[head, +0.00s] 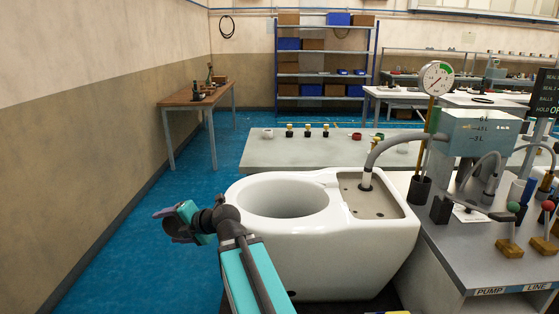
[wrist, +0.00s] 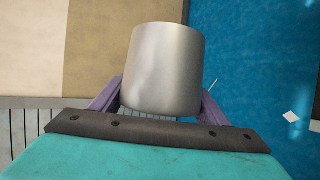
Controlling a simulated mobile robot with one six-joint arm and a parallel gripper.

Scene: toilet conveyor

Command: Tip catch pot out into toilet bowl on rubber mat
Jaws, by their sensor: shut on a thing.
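A plain metal pot (wrist: 166,70), the catch pot, is held between the purple fingers of my gripper (wrist: 160,100) in the wrist view. Its side wall faces the camera, and its inside and any contents are hidden. In the head view my gripper (head: 170,224) is left of the white toilet bowl (head: 325,232), outside its rim and apart from it. I cannot make out the pot there. The bowl's round opening faces up and looks empty where visible. The rubber mat under the toilet is mostly hidden, so I cannot tell its extent.
A grey bench (head: 480,262) with a gauge (head: 436,78), a clear tank and levers stands right of the toilet. A hose runs to the toilet's rear deck. A pale table (head: 300,153) is behind. Blue floor (head: 150,232) is clear on the left, beside the wall.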

